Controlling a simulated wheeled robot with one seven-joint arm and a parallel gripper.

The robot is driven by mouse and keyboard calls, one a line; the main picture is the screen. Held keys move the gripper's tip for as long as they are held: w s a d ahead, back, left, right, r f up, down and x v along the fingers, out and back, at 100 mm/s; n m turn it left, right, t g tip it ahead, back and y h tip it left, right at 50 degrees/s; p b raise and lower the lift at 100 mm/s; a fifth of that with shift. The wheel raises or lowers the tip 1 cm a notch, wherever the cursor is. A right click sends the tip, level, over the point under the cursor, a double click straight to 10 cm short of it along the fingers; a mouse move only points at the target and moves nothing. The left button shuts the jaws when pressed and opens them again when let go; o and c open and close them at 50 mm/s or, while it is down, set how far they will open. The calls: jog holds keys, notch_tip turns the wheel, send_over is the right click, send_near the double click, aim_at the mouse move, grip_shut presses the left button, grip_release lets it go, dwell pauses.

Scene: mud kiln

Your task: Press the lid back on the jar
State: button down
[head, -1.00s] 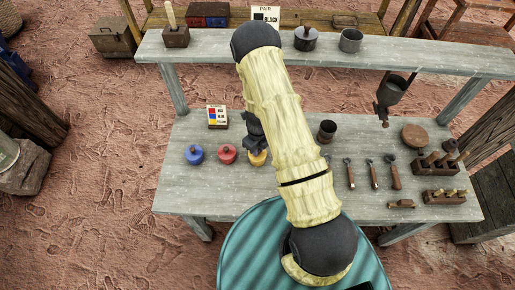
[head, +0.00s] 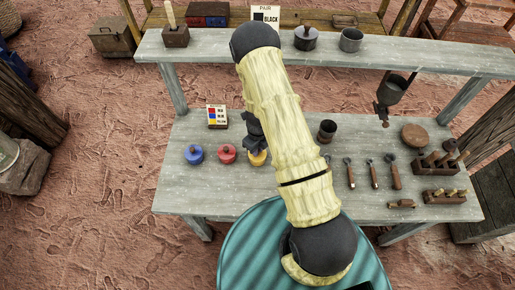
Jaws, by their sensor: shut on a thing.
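A yellow jar (head: 258,159) stands on the lower grey bench, partly hidden by my arm. My gripper (head: 256,149), dark and pointing down, is directly over it and touching or nearly touching its top. It is shut on what appears to be the yellow jar's lid, which the fingers mostly hide. I cannot tell whether the lid sits flush. A red jar (head: 227,154) and a blue jar (head: 194,154), each with a lid and knob on top, stand to the left in the same row.
A color card (head: 217,117) stands behind the jars. A dark cup (head: 327,131), several hand tools (head: 373,174), a hanging funnel (head: 391,93) and a tool block (head: 436,166) are to the right. The raised shelf (head: 210,47) runs behind. The bench's front left is clear.

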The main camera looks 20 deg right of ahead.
dwell(0.8)
jog(key=c, duration=0.8)
grip_release()
jog(key=shift+a, duration=0.1)
jog(key=shift+s+r, duration=0.1)
jog(key=shift+r, duration=0.05)
jog(key=shift+r+p, duration=0.6)
jog(key=shift+p, duration=0.1)
jog(key=shift+r+p, duration=2.2)
jog(key=shift+r, duration=0.55)
grip_shut()
